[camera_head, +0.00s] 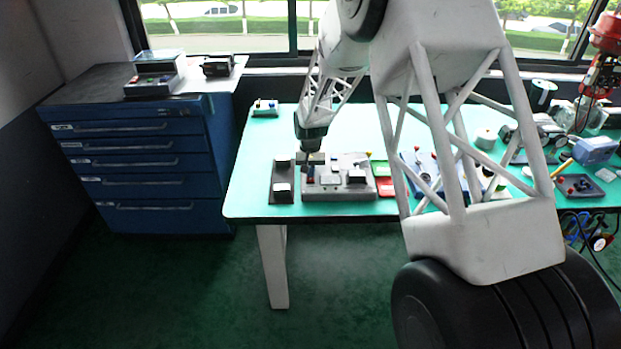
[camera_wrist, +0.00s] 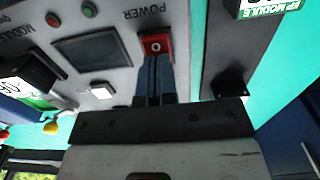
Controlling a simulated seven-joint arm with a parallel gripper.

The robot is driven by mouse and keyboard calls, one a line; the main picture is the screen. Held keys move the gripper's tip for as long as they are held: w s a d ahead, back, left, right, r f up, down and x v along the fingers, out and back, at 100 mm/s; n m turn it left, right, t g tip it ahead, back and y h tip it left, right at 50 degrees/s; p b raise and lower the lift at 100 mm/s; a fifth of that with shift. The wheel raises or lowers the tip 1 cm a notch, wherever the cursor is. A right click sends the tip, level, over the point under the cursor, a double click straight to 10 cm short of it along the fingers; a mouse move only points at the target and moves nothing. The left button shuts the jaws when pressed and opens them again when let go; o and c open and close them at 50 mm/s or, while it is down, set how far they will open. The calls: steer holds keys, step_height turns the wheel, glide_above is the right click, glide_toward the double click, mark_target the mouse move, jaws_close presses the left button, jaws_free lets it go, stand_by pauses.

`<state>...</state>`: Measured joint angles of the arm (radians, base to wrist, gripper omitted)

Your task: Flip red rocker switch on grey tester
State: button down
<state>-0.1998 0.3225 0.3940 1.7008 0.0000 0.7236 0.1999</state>
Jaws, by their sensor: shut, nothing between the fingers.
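The grey tester (camera_head: 336,190) stands on the green-topped bench in the head view. Its grey panel (camera_wrist: 119,77) fills much of the wrist view, with a dark screen (camera_wrist: 92,50) and the printed word POWER. The red rocker switch (camera_wrist: 155,43) sits beside that word and shows a white "O". My gripper (camera_wrist: 155,62) is shut and empty, with its blue-grey fingertips at the switch's lower edge. Contact cannot be told for certain.
A dark stand (camera_head: 282,183) is just left of the tester. Red and green trays (camera_head: 384,186) and several tools lie to its right. A white-labelled block (camera_wrist: 28,82) rises from the panel in the wrist view.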

steer(key=shift+r, duration=3.45)
